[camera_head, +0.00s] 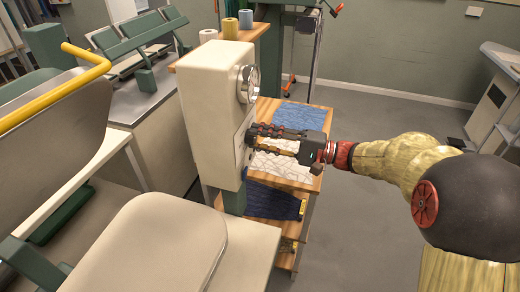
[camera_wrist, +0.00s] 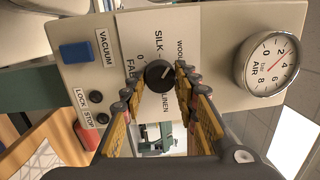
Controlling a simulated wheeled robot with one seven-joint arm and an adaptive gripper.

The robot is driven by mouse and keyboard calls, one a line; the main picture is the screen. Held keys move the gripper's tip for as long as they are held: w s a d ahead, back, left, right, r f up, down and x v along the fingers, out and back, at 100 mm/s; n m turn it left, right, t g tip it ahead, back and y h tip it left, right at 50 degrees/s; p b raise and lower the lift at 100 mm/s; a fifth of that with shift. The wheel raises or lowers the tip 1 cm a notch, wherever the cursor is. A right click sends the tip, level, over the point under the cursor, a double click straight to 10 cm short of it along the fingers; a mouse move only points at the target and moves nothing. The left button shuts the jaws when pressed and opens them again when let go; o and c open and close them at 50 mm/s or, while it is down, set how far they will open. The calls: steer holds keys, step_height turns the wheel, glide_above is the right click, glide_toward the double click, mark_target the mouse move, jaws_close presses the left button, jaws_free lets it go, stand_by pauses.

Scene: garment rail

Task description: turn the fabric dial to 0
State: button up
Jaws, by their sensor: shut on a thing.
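The fabric dial (camera_wrist: 158,74) is a small round black knob on a pale panel in the wrist view. The labels 0, SILK, WOOL and LINEN stand around it. A light mark on the knob seems to point up and right, toward the WOOL side and away from 0. My gripper (camera_wrist: 159,76) has one finger on each side of the knob and is shut on it. In the head view my gripper (camera_head: 250,136) reaches from the right to the face of the cream control box (camera_head: 212,105); the dial is hidden there.
The air gauge (camera_wrist: 267,64) is right of the dial. A blue vacuum switch (camera_wrist: 90,52) and black lock and stop buttons (camera_wrist: 99,107) lie left. A wooden shelf with folded cloth (camera_head: 300,115) stands behind my gripper. Grey floor is clear at right.

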steer(key=n+b, duration=0.2)
steer(key=n, duration=0.1)
steer(key=shift+f, duration=0.2)
steer(key=n+b, duration=0.1)
steer(key=n, duration=0.2)
steer(key=shift+r+n+g, duration=0.15)
steer(key=shift+n+g, duration=0.25)
steer(key=n, duration=0.4)
steer(key=shift+r+n+h, duration=0.1)
steer(key=shift+n+h, duration=0.2)
steer(key=shift+h, duration=0.1)
steer(key=shift+n+h, duration=0.3)
steer(key=shift+n, duration=1.9)
steer(key=o, duration=1.2)
steer(key=shift+r, duration=0.1)
steer(key=shift+c, duration=0.2)
steer(key=shift+d, duration=0.15)
